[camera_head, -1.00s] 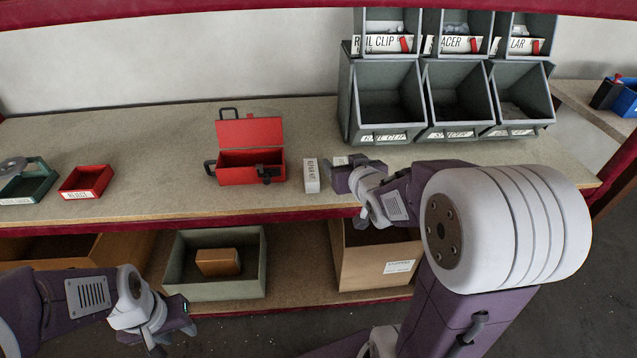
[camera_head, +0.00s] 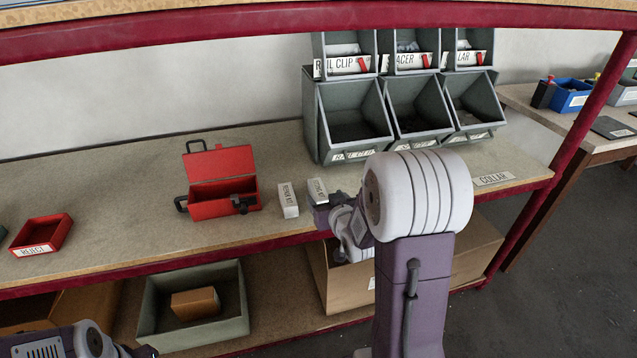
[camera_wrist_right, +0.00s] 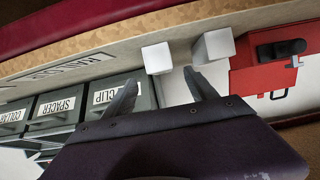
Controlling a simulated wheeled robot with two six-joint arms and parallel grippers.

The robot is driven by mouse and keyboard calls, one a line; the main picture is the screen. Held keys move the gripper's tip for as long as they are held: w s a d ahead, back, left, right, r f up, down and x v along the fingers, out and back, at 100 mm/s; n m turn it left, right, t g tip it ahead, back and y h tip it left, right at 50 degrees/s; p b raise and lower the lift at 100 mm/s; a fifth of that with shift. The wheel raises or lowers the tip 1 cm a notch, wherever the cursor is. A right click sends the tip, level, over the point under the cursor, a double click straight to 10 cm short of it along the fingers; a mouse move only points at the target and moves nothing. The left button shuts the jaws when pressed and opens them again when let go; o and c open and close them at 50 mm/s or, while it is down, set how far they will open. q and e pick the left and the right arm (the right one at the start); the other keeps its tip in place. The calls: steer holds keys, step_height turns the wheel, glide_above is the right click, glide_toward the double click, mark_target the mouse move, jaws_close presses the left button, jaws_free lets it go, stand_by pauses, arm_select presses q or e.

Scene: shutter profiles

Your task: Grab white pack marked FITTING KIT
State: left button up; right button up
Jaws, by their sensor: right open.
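The white pack marked FITTING KIT (camera_head: 318,188) lies on the shelf, right of a similar white pack (camera_head: 288,200) whose label looks like REPAIR KIT. My right gripper (camera_head: 323,212) is at the near end of the FITTING KIT pack and hides part of it. In the right wrist view, my right gripper (camera_wrist_right: 162,90) is open and empty. The FITTING KIT pack (camera_wrist_right: 157,59) shows ahead, between the lines of its fingers; the other pack (camera_wrist_right: 213,46) is to the right. My left gripper (camera_head: 146,352) is mostly cut off at the bottom edge.
An open red toolbox (camera_head: 222,196) stands left of the packs. Grey bins (camera_head: 355,122) stand behind and right. A red tray (camera_head: 42,236) is far left. The red shelf edge (camera_head: 180,253) runs in front. A green-grey bin (camera_head: 193,335) and a cardboard box (camera_head: 325,280) are below.

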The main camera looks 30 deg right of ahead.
mark_target(320, 193)
steer(key=shift+w+r+p, duration=0.1)
steer(key=shift+p, duration=0.25)
steer(key=shift+w+d+f+b, duration=0.1)
steer(key=shift+w+f+b, duration=0.45)
steer(key=shift+b, duration=0.1)
steer(key=x, duration=0.6)
steer(key=shift+r+b, duration=0.2)
steer(key=shift+b, duration=0.1)
arm_select(q)
steer(key=shift+r, duration=0.15)
arm_select(e)
steer(key=shift+r, duration=0.1)
jaws_close()
